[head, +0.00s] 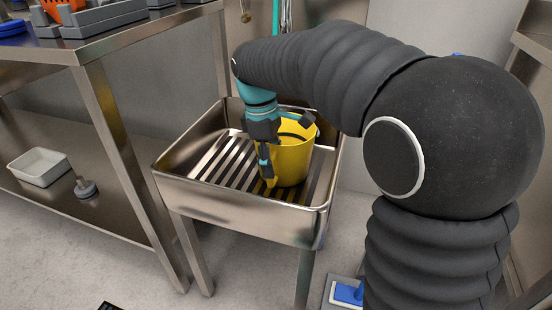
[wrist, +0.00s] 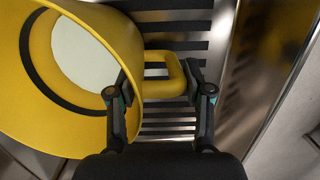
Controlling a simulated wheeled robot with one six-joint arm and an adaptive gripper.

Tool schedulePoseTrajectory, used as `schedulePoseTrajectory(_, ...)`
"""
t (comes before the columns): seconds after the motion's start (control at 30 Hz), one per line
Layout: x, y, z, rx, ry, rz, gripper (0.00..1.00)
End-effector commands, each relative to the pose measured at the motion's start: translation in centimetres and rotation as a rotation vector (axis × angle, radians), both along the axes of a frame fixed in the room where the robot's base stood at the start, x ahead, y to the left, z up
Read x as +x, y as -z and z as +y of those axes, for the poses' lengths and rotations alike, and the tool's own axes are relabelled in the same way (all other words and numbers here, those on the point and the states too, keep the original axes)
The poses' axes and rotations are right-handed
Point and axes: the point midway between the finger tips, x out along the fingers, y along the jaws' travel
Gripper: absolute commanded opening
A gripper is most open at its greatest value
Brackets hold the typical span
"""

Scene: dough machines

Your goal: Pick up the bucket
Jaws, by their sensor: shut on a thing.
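The yellow bucket (head: 294,158) stands in the steel sink (head: 237,193), over its slatted grate, in the head view. In the wrist view the bucket (wrist: 45,120) fills the left side, with its pale inside bottom and a dark ring showing. Its yellow handle (wrist: 160,87) sticks out to the right. My gripper (wrist: 160,88) is shut on the handle, one finger on each side of it. In the head view my gripper (head: 266,170) is at the bucket's near left side and hides part of it. I cannot tell whether the bucket touches the grate.
The sink's raised steel walls surround the bucket. A steel table (head: 110,35) stands to the left, with a white tray (head: 40,166) and a grey knob-like part (head: 85,187) on its lower shelf. A blue item (head: 348,292) lies low, near my arm.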

Motion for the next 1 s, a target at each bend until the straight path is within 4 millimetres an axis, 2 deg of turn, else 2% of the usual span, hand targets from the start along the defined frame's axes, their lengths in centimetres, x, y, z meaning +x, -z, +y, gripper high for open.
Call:
schedulePoseTrajectory(0.4, 0.2, -6.9, 0.0, 0.002, 0.0, -0.007, 0.0)
schedulePoseTrajectory(0.53, 0.1, -8.6, 0.0, 0.002, 0.0, -0.007, 0.0)
schedulePoseTrajectory(0.7, 0.1, -9.7, 0.0, 0.001, 0.0, -0.006, 0.0)
schedulePoseTrajectory(1.0, 0.1, -9.9, 0.0, 0.001, 0.0, -0.006, 0.0)
